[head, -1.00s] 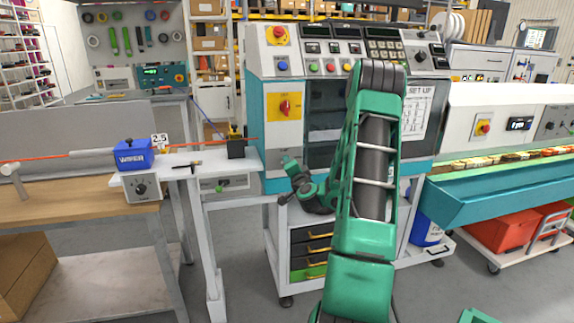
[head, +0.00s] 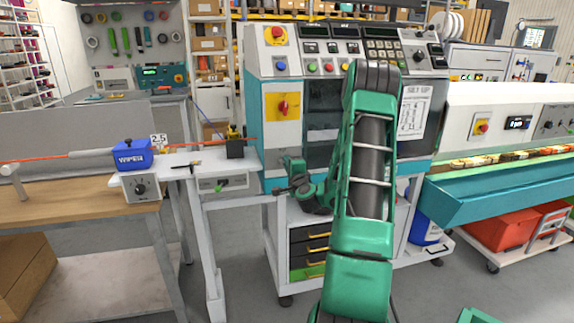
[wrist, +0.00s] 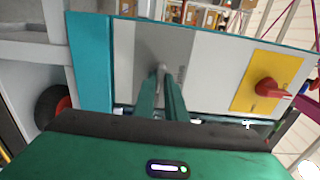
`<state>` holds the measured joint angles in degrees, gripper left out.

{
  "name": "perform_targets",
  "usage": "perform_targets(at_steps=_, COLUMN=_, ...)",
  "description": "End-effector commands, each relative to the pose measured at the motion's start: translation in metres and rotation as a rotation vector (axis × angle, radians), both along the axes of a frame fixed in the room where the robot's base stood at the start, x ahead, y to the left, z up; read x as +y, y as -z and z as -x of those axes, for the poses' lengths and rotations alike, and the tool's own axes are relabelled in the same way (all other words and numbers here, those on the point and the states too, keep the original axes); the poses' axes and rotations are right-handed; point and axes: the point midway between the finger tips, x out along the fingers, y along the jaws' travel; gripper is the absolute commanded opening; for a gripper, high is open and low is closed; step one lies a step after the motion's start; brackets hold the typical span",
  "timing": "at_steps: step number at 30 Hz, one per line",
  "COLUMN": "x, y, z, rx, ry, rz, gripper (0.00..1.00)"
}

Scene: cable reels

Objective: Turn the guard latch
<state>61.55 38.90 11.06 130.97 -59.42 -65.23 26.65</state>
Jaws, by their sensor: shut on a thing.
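The guard latch (wrist: 162,68) shows in the wrist view as a small pale piece on a grey plate of the machine's front. My gripper (wrist: 161,80) is shut on it, its two green fingers close on either side. The fingers hide most of the latch, so its angle is hard to tell. The latch cannot be made out there.
A red rotary switch (wrist: 269,88) on a yellow plate sits right of my gripper in the wrist view. A white bench with a blue wiper box (head: 132,155) stands left of the cabinet. A drawer cart (head: 309,245) stands below.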

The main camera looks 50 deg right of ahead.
Motion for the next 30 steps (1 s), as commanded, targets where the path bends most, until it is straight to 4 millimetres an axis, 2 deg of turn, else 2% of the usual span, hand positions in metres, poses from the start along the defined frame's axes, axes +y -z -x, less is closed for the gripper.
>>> perform_targets(at_steps=1, x=0.0038, y=-0.0036, z=-0.0066, rx=-0.010, ry=-0.013, rz=0.000, gripper=0.00)
perform_targets(at_steps=9, x=0.0040, y=-0.0026, z=-0.0075, rx=-0.009, ry=-0.014, rz=0.000, gripper=0.00)
perform_targets(at_steps=10, x=0.0041, y=-0.0025, z=-0.0076, rx=-0.009, ry=-0.014, rz=0.000, gripper=0.13)
perform_targets(at_steps=12, x=0.0042, y=-0.0023, z=-0.0079, rx=-0.009, ry=-0.014, rz=0.000, gripper=0.28)
perform_targets(at_steps=30, x=0.0052, y=-0.0059, z=-0.0045, rx=-0.013, ry=-0.013, rz=0.002, gripper=0.28)
